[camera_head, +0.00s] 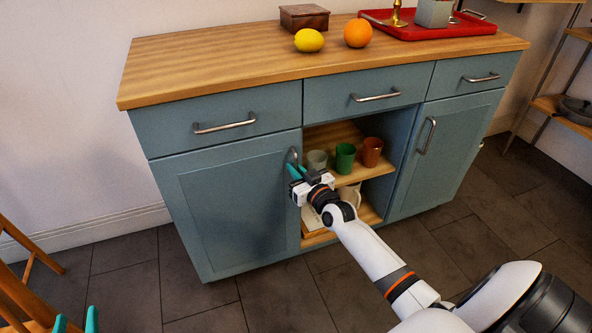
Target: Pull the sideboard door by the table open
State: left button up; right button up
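The teal-blue sideboard (215,126) has a left door (230,205), nearest the wooden legs at the left edge. This door looks closed. Its metal handle (293,154) is upright near the door's right edge, with its lower part hidden by my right gripper. My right gripper (297,171) comes in from the right and has its teal fingers at this handle. I cannot tell whether they are closed around it. My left gripper (76,323) shows only its teal fingertips at the bottom left, apart and empty, away from the sideboard.
Wooden furniture legs (30,290) stand at the left. The open middle compartment holds a green cup (345,158), a brown cup (371,151) and a pale cup (317,160). A lemon (309,40), an orange (357,32) and a red tray (440,31) are on top. Floor before the door is clear.

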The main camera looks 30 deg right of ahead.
grip_shut()
